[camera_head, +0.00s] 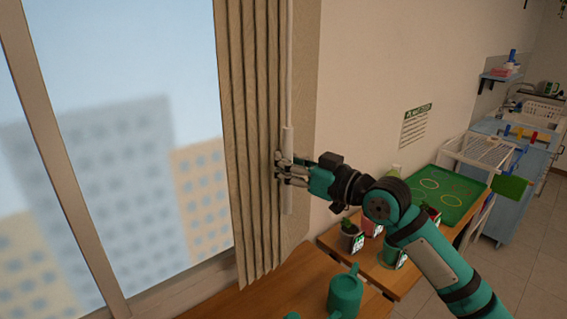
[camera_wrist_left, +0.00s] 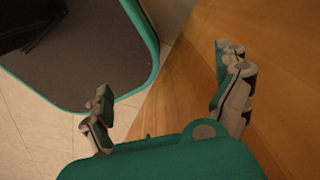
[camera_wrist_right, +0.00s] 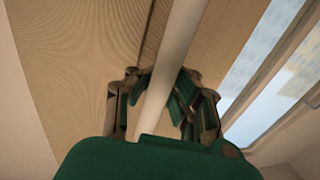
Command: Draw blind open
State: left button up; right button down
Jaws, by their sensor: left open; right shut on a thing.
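The beige blind (camera_head: 252,130) hangs in gathered vertical folds at the right side of the window. A white wand (camera_head: 287,150) hangs along its right edge. My right gripper (camera_head: 283,168) is at the wand's lower part and shut on it. In the right wrist view the wand (camera_wrist_right: 172,70) runs between the fingers (camera_wrist_right: 160,95), with the blind cloth (camera_wrist_right: 85,50) behind. My left gripper (camera_wrist_left: 165,90) is open and empty in the left wrist view, beside a wooden surface.
A wooden table (camera_head: 270,290) below the window holds a green watering can (camera_head: 345,293). Potted plants (camera_head: 351,236) and a green tray (camera_head: 447,194) stand to the right. The window glass (camera_head: 120,130) is largely uncovered, with buildings outside.

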jog(key=shift+f, duration=0.5)
jog(key=c, duration=1.8)
grip_release()
jog(key=o, duration=0.6)
jog(key=shift+s+d+r, duration=0.45)
jog(key=shift+d, duration=0.1)
jog(key=shift+o, duration=0.2)
jog(key=v, duration=1.1)
jog(key=shift+s, duration=0.15)
